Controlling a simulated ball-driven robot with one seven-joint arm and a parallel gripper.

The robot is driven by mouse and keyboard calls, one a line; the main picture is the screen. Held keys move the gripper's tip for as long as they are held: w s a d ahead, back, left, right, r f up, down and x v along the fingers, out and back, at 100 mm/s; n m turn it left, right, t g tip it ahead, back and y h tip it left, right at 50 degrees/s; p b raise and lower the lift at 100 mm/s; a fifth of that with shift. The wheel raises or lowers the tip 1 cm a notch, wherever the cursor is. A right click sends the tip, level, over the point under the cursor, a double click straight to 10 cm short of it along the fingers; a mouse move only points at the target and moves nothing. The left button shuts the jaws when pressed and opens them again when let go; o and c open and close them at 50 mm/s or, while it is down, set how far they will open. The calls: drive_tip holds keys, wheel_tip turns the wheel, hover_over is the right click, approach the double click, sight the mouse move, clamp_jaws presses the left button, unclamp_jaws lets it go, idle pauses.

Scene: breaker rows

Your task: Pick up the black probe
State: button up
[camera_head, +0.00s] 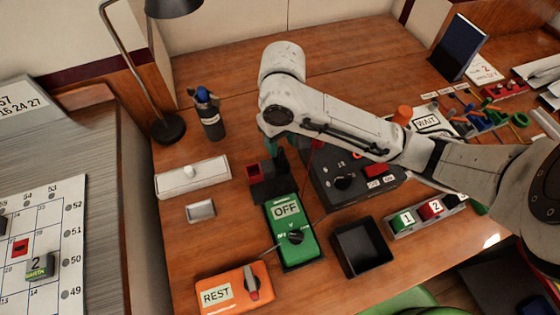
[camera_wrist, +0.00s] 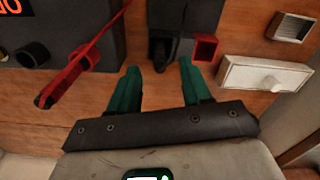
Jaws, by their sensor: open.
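My gripper (camera_wrist: 158,67) has two green fingers, spread apart with nothing between them. In the head view my gripper (camera_head: 273,147) is partly hidden by my wrist, just above and behind a black holder (camera_head: 271,187). In the head view I cannot make the black probe out.
A red square holder (camera_wrist: 205,48) stands beside the black one. A red probe (camera_wrist: 68,76) with a red lead is at the left. A green meter marked OFF (camera_head: 292,232), a black power box (camera_head: 345,184), a white lidded box (camera_head: 192,177) and a black tray (camera_head: 361,247) stand around.

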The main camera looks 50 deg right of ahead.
sight(281, 149)
drive_tip(key=shift+w+d+f+b, duration=0.1)
drive_tip(key=shift+f+b, duration=0.25)
drive_tip(key=shift+f, duration=1.2)
drive_tip(key=shift+w+f+b, duration=0.1)
drive_tip(key=shift+f+b, duration=0.2)
drive_tip(key=shift+f, duration=1.2)
clamp_jaws()
